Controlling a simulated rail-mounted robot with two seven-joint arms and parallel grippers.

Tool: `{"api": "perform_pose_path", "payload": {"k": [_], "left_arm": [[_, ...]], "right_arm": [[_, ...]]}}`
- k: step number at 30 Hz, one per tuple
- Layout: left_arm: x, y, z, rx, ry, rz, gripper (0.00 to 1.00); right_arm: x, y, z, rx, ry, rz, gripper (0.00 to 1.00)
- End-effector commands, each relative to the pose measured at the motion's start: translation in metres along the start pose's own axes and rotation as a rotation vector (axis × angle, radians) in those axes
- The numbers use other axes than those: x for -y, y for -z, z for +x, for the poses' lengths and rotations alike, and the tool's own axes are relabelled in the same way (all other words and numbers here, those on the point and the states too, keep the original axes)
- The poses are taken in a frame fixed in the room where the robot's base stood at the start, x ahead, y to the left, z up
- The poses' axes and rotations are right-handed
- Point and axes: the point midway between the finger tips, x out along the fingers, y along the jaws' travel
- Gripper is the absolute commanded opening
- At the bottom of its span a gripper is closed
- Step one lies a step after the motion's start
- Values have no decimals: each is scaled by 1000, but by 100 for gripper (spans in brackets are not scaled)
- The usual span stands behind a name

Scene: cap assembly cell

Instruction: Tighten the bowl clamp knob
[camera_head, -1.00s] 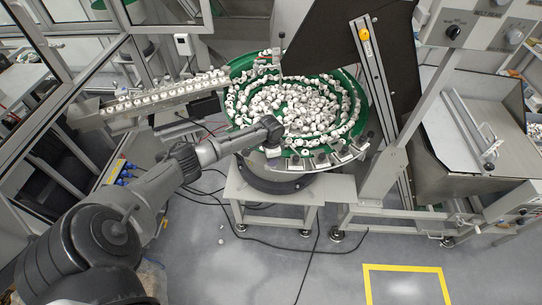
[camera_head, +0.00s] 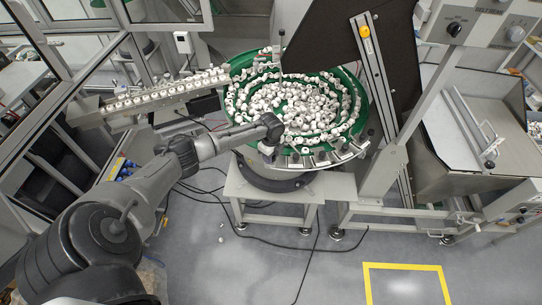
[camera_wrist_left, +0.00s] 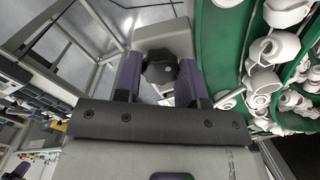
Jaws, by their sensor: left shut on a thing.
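The bowl clamp knob (camera_wrist_left: 160,68) is black and faceted. In the left wrist view it sits between the two fingers of my left gripper (camera_wrist_left: 159,78), in front of a grey block (camera_wrist_left: 163,36). The gripper is shut on the knob. In the head view my left gripper (camera_head: 268,149) is at the front left rim of the green bowl (camera_head: 349,146), below my wrist, which hides most of the fingers and the knob. My right gripper is not in view.
The bowl is full of white caps (camera_head: 295,107). A feed rail (camera_head: 165,92) with a row of caps runs off to the left. A dark panel (camera_head: 345,40) and a slanted metal post (camera_head: 377,75) stand behind and right.

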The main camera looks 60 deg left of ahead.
Motion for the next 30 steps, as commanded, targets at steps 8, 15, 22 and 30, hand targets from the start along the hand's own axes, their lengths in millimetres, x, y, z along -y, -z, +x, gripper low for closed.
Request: {"api": "perform_pose_path", "payload": {"k": [8,15,22,30], "left_arm": [[0,0,0,-1,1,209,13],[0,1,0,-1,1,328,13],[0,1,-1,-2,1,382,13],[0,1,-1,-2,1,397,13]], "right_arm": [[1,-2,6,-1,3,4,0],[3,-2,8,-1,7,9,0],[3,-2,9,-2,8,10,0],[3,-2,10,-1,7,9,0]]}}
